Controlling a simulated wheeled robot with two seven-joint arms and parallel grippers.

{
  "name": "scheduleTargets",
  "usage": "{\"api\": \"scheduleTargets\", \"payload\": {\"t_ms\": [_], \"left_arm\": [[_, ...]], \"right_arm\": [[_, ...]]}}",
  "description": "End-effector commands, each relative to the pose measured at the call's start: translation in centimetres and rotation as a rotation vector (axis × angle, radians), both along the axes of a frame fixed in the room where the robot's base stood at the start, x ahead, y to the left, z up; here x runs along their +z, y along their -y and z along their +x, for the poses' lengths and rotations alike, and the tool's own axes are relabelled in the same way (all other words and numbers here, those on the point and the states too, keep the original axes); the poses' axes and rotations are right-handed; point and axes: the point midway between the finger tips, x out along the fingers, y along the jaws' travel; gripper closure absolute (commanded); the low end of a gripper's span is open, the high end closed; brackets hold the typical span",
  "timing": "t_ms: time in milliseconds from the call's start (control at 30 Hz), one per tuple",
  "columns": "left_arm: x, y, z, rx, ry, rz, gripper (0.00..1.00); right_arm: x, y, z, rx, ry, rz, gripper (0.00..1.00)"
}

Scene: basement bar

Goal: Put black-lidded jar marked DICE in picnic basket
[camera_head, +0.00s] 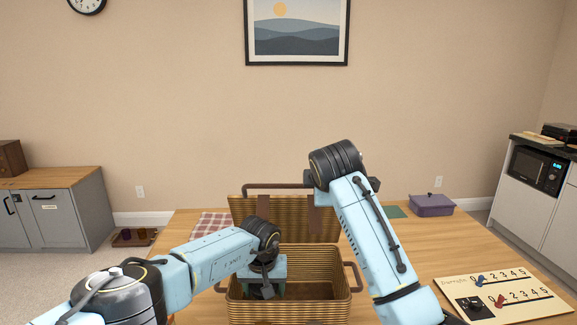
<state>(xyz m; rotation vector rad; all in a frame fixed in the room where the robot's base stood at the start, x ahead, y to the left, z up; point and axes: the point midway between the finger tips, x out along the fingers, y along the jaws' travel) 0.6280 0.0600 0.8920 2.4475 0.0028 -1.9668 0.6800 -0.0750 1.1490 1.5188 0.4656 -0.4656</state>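The picnic basket (312,308) is a brown woven box standing on the wooden table in front of me. Its lid (245,218) is raised at the back, with a dark handle along the top. My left gripper (264,290) points down into the left part of the basket's opening. Its fingertips are too dark and small to tell whether they are open or shut, or whether they hold anything. I see no jar marked DICE with a black lid. My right arm rises on the right in front of the basket's right side, and its gripper does not show.
A game board (503,301) with numbers and small pieces lies at the table's right. A purple container (432,205) stands at the far right edge, beside a green mat (394,211). A checkered cloth (212,222) lies left of the basket.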

Motion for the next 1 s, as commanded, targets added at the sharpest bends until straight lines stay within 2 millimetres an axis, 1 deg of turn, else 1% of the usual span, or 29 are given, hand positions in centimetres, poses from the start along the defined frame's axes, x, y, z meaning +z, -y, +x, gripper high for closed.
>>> {"api": "scheduleTargets", "payload": {"t_ms": [33,267,300,467,500,667,733,767,1000], "left_arm": [[-0.09,0.02,0.02,0.0,0.001,0.0,0.62],[-0.12,0.04,0.02,-0.001,0.001,-0.001,0.62],[-0.11,0.04,0.02,-0.001,0.001,-0.001,0.32],[-0.11,0.03,0.01,-0.001,0.001,-0.001,0.11],[-0.11,0.02,0.01,-0.001,0.001,-0.001,0.09],[-0.12,0.02,0.01,0.0,0.001,0.0,0.09],[-0.18,0.0,-0.02,0.0,0.0,0.0,0.01],[-0.17,0.0,-0.02,0.0,0.0,0.0,0.0],[-0.16,0.0,-0.02,0.0,0.0,0.0,0.0]], "right_arm": [[-0.26,0.02,-0.02,0.0,-0.006,0.0,1.0],[-0.26,0.02,-0.02,0.0,-0.006,0.0,1.0],[-0.26,0.02,-0.02,-0.001,-0.006,-0.001,1.0],[-0.26,0.02,-0.02,-0.001,-0.005,-0.001,1.0],[-0.26,0.02,-0.02,-0.001,-0.005,-0.001,1.0],[-0.25,0.02,-0.01,-0.001,-0.005,-0.001,1.0],[-0.24,0.02,-0.02,-0.001,-0.005,-0.001,1.0],[-0.23,0.02,-0.01,-0.001,-0.005,-0.001,1.0],[-0.22,0.02,-0.01,-0.001,-0.005,-0.001,1.0]]}}
